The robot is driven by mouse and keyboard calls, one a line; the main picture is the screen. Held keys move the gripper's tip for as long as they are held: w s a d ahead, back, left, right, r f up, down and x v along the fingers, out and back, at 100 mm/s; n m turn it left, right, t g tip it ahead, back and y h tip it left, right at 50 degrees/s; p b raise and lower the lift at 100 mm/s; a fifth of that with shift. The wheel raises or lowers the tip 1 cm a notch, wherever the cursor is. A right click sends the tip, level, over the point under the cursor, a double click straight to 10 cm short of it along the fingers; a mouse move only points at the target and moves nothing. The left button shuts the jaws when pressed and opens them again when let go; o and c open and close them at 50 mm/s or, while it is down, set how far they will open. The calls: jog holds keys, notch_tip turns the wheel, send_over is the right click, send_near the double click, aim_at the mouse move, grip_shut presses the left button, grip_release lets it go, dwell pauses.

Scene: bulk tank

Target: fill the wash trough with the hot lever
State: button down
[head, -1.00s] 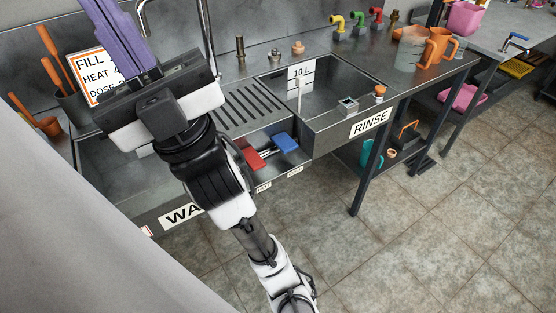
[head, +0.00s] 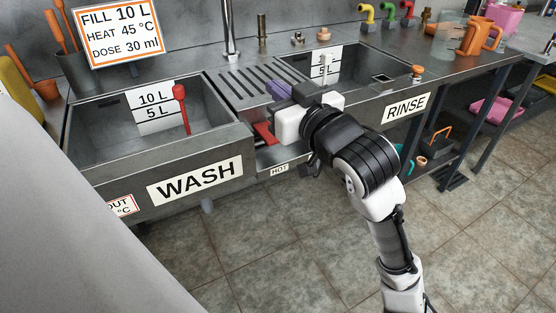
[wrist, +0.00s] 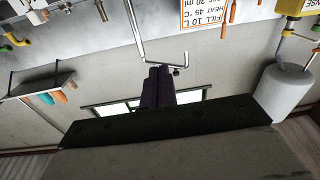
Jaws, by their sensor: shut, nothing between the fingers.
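In the head view the wash trough (head: 90,128) is at left, its 10 L and 5 L marks bare; I see no clear water in it. A red-handled stick (head: 181,108) stands in it. The red hot lever (head: 264,133) juts from the panel between the troughs, above the HOT label (head: 279,170). My gripper (head: 279,90), with purple fingers, is shut and empty, just right of and above the red lever; I cannot tell whether it touches. The blue lever is hidden behind my gripper. The wrist view shows the shut fingers (wrist: 158,85) and a bent metal spout (wrist: 138,40).
The rinse trough (head: 350,70) is right of my gripper, behind my arm. A tall tap (head: 229,30) stands behind the ribbed drainboard (head: 250,85). A sign (head: 120,35) reads fill 10 L, heat 45 °C, dose 30 ml. Orange jugs stand far right. The floor in front is clear.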

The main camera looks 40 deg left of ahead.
jog(key=w+d+f+m+h+b, duration=0.1)
jog(key=w+d+f+h, duration=0.1)
jog(key=f, duration=0.6)
jog(key=shift+d+f+h+b, duration=0.25)
jog(key=shift+d+h+b, duration=0.1)
jog(key=shift+d+h, duration=0.5)
jog(key=shift+w, duration=0.15)
send_over(268, 133)
jog(key=d, duration=0.4)
notch_tip(268, 133, down, 3)
jog(key=shift+s+f+b, duration=0.25)
jog(key=shift+f+b, duration=0.05)
jog(key=shift+f, duration=0.3)
jog(key=shift+s+f+b, duration=0.25)
jog(key=shift+f, duration=0.85)
jog(key=shift+f, duration=0.1)
